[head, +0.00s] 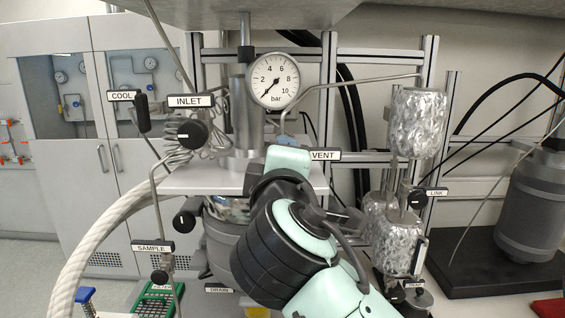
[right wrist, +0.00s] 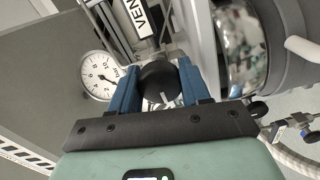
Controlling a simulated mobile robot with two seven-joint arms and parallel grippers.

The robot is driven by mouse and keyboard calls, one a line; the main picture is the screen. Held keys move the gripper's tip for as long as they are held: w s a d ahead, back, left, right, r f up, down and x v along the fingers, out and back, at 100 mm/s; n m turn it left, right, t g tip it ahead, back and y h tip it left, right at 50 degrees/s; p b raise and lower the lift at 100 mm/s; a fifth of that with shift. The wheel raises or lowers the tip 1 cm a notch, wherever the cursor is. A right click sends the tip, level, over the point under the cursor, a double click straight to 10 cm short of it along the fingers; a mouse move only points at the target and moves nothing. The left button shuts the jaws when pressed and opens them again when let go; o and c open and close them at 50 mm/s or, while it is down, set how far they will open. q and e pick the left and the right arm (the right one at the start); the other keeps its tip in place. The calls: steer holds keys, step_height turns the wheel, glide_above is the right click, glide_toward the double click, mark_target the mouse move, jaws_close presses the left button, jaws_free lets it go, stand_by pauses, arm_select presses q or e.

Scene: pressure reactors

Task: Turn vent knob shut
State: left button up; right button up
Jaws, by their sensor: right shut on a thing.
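The VENT label (head: 325,155) is beside the pressure gauge post in the head view, and the label (right wrist: 139,15) also shows in the right wrist view. The black vent knob (right wrist: 159,82) lies between the blue fingers of my right gripper (right wrist: 157,70). The fingers are shut on its two sides. A white pointer mark shows on the knob's near edge. In the head view my right arm hides the knob. My left gripper is not in view.
The round gauge (head: 275,81) stands above, its needle low on the scale. The INLET knob (head: 193,134) and SAMPLE knob (head: 184,222) are to the left. A shiny vessel (right wrist: 238,45) is close beside the right finger.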

steer(key=o, duration=1.1)
steer(key=shift+c, duration=0.2)
steer(key=shift+s, duration=0.1)
steer(key=shift+s, duration=0.25)
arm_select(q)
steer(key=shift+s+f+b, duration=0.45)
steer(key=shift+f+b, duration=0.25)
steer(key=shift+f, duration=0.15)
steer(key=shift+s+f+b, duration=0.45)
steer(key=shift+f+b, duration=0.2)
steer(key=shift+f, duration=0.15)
arm_select(e)
steer(key=s, duration=1.2)
steer(key=shift+s, duration=0.35)
